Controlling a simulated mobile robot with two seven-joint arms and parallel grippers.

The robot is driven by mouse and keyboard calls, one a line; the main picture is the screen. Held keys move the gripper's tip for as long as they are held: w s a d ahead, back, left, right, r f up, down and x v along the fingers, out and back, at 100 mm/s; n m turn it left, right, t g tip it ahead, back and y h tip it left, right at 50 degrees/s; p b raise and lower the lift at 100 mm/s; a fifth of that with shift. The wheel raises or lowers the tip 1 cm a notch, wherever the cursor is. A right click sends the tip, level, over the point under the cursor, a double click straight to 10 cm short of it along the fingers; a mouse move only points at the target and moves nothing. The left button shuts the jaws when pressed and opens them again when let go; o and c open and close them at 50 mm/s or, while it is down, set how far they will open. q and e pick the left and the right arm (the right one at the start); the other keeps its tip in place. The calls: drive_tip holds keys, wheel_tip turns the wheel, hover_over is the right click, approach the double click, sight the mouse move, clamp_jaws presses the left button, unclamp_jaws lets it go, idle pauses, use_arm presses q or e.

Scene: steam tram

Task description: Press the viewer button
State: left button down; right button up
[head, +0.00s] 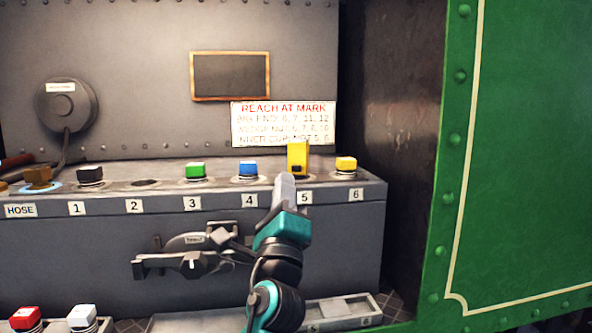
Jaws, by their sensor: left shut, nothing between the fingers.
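My left gripper (285,184) points up and away in front of the ledge, near labels 4 and 5. Its fingers are shut and empty. A taller yellow block (298,158) with a small dark patch stands just beyond the fingertips, above label 5. I cannot tell whether the fingertips touch it. No part in view is legibly marked as the viewer button, so I cannot tell which it is. My right gripper is not in view.
Green (195,170), blue (248,169), yellow (346,164) and black (90,175) caps stand along the numbered ledge (150,196); position 2 is a dark recess. A framed dark panel (230,76) and a sign (283,123) are behind. A green wall (530,150) bounds the right.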

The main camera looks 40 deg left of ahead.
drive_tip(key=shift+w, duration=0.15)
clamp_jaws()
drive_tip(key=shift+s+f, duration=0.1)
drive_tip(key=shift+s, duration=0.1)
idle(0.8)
